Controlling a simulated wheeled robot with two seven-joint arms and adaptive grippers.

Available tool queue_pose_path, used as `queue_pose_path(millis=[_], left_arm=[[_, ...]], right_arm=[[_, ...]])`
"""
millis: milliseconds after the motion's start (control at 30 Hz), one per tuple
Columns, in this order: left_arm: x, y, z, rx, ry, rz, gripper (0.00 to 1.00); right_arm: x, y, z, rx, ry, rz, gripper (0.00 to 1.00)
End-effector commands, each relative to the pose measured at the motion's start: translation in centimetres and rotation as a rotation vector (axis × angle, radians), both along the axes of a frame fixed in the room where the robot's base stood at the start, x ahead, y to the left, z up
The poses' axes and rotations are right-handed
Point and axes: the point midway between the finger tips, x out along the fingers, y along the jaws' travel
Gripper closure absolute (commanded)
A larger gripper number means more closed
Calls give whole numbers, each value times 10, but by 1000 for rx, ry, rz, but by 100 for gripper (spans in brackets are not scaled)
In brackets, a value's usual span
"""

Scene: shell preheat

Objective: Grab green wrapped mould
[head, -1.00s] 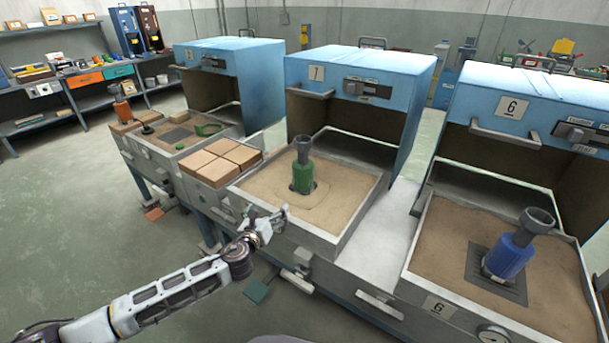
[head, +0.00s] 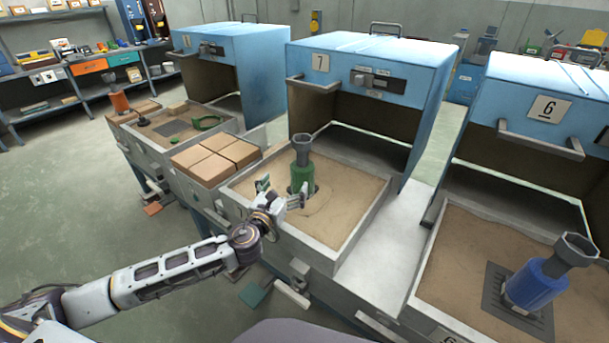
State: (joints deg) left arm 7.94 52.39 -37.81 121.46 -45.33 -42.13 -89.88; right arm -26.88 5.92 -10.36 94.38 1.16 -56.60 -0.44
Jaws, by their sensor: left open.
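The green wrapped mould (head: 302,176) stands upright in the sand of the middle box, marked 7, with a dark grey funnel-shaped top (head: 302,149) above its green wrap. My left gripper (head: 281,192) is open just in front of the mould, its two fingers spread to the left and right of the mould's lower part. I cannot tell whether a finger touches it. The mould's base is partly hidden by the gripper. My right gripper is not in view.
Tan bricks (head: 216,157) sit left of the middle box. Blue hood 7 (head: 375,70) stands open behind the mould. An orange item (head: 120,103) stands on the far-left box.

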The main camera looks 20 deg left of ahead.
Motion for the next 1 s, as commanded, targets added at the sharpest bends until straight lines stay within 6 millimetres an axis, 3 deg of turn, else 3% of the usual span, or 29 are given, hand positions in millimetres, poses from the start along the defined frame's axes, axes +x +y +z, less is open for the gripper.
queue_pose_path(millis=[467, 1000], left_arm=[[4, 0, 0, 0, 0, 1, 0], [46, -4, 0, -2, -1, 1, 0]], right_arm=[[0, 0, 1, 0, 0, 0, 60], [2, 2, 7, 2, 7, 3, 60]])
